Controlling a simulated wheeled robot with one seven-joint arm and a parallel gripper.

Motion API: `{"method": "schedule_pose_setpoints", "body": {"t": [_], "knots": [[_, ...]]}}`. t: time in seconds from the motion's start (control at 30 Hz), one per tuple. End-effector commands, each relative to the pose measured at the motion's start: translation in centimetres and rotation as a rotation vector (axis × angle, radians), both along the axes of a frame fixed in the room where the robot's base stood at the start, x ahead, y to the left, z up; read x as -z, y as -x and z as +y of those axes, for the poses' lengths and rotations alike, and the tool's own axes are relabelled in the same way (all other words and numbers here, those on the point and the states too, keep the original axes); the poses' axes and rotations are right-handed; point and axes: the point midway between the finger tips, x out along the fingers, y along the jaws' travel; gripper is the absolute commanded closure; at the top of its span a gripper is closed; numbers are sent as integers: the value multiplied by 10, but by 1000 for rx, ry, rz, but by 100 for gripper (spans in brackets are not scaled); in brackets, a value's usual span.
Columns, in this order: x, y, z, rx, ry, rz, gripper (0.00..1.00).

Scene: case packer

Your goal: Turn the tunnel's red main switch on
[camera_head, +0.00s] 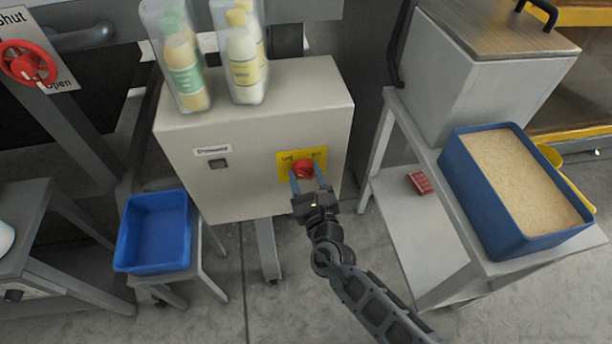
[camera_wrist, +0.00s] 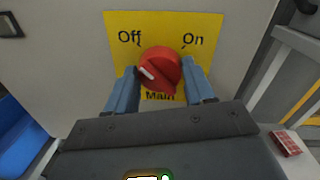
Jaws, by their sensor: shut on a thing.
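The red main switch (camera_head: 303,168) is a round knob on a yellow plate (camera_head: 320,155) on the front of a pale grey cabinet. In the wrist view the knob (camera_wrist: 162,66) sits between the printed words "Off" at upper left and "On" at upper right, with "Main" below. A short white mark shows on the lower left of its face. My gripper (camera_head: 307,179) is at the plate, with its two blue fingers (camera_wrist: 160,75) on either side of the knob, shut on it. The fingers hide part of the plate.
Two wrapped bottle packs (camera_head: 183,65) stand on the cabinet (camera_head: 240,195). A blue bin (camera_head: 125,235) is on a low stand at left. At right, a blue tray of grain (camera_head: 480,205) and a small red block (camera_head: 420,182) are on a shelved stand. A red handwheel (camera_head: 27,62) is at upper left.

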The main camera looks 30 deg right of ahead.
Motion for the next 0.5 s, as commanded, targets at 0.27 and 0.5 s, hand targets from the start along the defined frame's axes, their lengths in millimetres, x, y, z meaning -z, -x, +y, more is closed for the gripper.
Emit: {"method": "schedule_pose_setpoints", "body": {"t": [0.27,0.5], "knots": [[2,0,0,0,-23,-7,77],[5,0,0,-1,-132,-44,77]]}}
